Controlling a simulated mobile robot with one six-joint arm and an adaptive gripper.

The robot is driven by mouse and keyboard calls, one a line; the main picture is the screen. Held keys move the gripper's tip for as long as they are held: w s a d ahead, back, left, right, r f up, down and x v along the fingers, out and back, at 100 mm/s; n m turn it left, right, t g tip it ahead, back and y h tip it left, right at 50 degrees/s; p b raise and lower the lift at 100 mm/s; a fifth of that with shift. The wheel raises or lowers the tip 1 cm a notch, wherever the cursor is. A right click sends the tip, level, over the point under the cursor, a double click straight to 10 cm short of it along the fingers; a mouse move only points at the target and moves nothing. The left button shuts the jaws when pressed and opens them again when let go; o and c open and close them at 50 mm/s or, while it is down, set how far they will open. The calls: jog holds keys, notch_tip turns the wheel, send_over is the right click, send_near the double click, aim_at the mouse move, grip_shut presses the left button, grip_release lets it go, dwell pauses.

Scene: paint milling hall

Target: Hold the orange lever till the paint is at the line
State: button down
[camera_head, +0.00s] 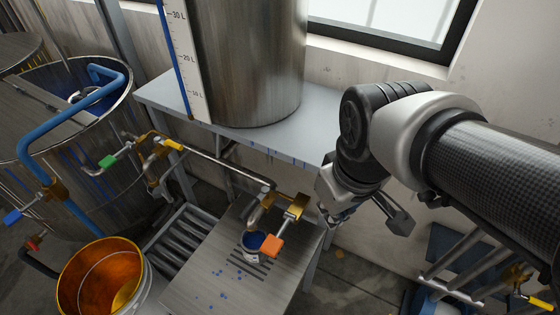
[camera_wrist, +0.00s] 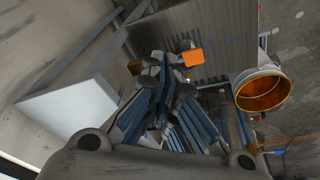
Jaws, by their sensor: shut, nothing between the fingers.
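The orange lever (camera_head: 272,246) hangs from a brass tap (camera_head: 290,207) at the end of a pipe over a slatted metal stand. It also shows in the wrist view (camera_wrist: 193,58), just beyond my fingertips. A small white pot (camera_head: 252,256) stands under the tap, with blue inside; the lever and tap partly cover it. I cannot make out a line in it or the paint's level against one. My gripper (camera_head: 330,222) is shut and empty, to the right of the tap and apart from the lever. It fills the middle of the wrist view (camera_wrist: 165,62).
A steel tank with a litre scale (camera_head: 190,60) stands on a grey table (camera_head: 290,138) behind. An orange-lined bucket (camera_head: 148,285) is at lower left, beside a roller rack (camera_head: 188,238). A blue-piped vat (camera_head: 80,200) is at left. Blue drips spot the stand (camera_head: 195,290).

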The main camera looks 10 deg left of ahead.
jog(key=w+a+n+g+p, duration=0.1)
jog(key=w+a+n+p, duration=0.15)
jog(key=a, duration=0.25)
jog(key=n+g, duration=0.1)
jog(key=n, duration=0.4)
send_over(264, 244)
notch_tip(264, 244, down, 4)
jog(key=shift+w+m+h+p, duration=0.25)
jog(key=shift+w+h+p, duration=0.05)
jog(key=shift+w+p, duration=0.1)
jog(key=shift+d+f, duration=0.1)
notch_tip(264, 244, down, 14)
jog(key=b, duration=0.3)
jog(key=f+b, duration=0.1)
jog(key=f, duration=0.1)
jog(key=s+f+b, duration=0.1)
jog(key=f+b, duration=0.1)
jog(key=shift+a+f, duration=0.2)
jog(key=shift+f, duration=0.05)
jog(key=shift+r, duration=0.1)
dwell(1.8)
